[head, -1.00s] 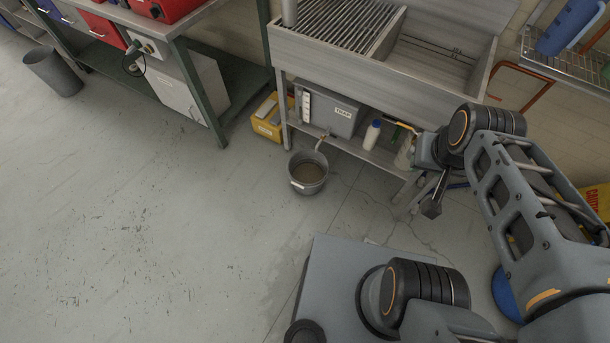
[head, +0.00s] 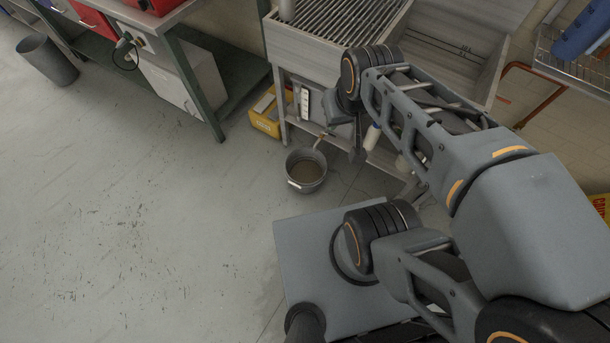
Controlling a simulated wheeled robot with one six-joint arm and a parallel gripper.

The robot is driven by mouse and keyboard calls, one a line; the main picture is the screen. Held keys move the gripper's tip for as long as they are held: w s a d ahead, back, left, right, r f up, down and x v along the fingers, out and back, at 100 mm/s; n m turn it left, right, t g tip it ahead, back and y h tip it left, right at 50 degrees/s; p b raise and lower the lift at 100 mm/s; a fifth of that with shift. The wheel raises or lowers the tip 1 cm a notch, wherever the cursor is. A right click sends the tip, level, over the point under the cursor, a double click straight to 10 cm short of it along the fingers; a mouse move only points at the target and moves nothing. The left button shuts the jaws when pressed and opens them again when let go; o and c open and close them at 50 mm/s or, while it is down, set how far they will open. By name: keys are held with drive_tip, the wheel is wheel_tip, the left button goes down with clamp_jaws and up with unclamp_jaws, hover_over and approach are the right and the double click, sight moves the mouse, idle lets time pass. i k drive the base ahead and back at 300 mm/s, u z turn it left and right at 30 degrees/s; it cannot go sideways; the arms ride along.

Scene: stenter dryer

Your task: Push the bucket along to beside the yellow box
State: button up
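The bucket (head: 306,171) is a grey metal pail with brownish liquid in it and a white label on its near side. It stands upright on the floor before the sink stand, under a small outlet pipe. The yellow box (head: 266,112) is on the floor behind it and to its left, by the stand's left leg, with a gap between them. My gripper (head: 358,153) points down to the right of the bucket, apart from it in the picture. It is small and dark here, and its finger opening cannot be made out.
The steel sink stand (head: 284,112) rises behind the bucket, its leg close to the yellow box. A green-framed bench (head: 193,88) stands left of it. A grey bin (head: 47,60) is at the far left. The floor (head: 150,190) left of the bucket is clear.

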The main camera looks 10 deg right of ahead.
sight(304, 166)
drive_tip(key=k, duration=1.15)
drive_tip(key=z, duration=0.65)
drive_tip(key=i, duration=1.05)
drive_tip(key=u, duration=0.8)
drive_tip(key=i, duration=0.45)
drive_tip(key=u, duration=0.55)
